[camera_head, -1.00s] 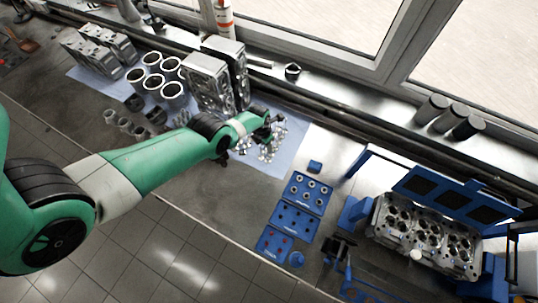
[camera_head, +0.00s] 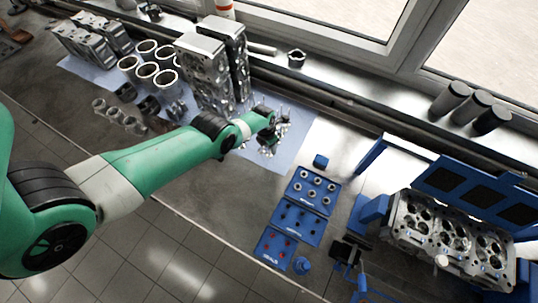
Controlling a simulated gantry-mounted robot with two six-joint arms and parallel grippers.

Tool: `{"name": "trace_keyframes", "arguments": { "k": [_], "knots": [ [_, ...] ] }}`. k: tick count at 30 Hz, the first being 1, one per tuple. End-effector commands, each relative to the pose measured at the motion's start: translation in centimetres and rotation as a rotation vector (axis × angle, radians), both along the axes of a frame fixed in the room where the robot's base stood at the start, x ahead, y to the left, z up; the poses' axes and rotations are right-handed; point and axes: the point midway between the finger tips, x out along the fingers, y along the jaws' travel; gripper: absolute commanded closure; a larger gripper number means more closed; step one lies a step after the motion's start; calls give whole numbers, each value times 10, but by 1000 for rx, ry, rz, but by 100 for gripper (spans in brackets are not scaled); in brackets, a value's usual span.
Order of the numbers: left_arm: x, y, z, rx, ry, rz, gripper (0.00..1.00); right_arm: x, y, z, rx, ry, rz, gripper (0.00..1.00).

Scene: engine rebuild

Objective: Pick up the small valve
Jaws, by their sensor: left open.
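Several small shiny metal valves (camera_head: 284,127) stand or lie in a cluster on the light blue mat (camera_head: 299,127). They are too small to tell one from another. My left gripper (camera_head: 268,143) is at this cluster, reaching in from the left, and partly covers it. Its jaws are open, with nothing clearly seen between them. My right gripper is not in view.
Cylinder heads (camera_head: 203,68) and ring-like cylinder liners (camera_head: 147,70) stand behind and left. Blue trays (camera_head: 301,221) with small parts lie to the right. A cylinder head (camera_head: 450,235) sits in a blue fixture at far right. Bare bench lies in front of my arm.

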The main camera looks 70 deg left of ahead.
Motion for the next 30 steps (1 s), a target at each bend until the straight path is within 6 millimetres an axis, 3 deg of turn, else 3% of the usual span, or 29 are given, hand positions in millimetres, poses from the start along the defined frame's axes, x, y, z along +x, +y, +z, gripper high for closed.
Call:
{"name": "trace_keyframes", "arguments": {
  "k": [4,11,25,30],
  "knots": [
    [0,0,2,0,0,0,60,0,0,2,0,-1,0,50],
    [0,0,2,0,0,0,100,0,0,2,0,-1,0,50],
    [0,0,3,0,0,0,100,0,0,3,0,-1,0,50],
    [-1,1,14,0,0,3,100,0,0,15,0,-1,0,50]
  ]
}}
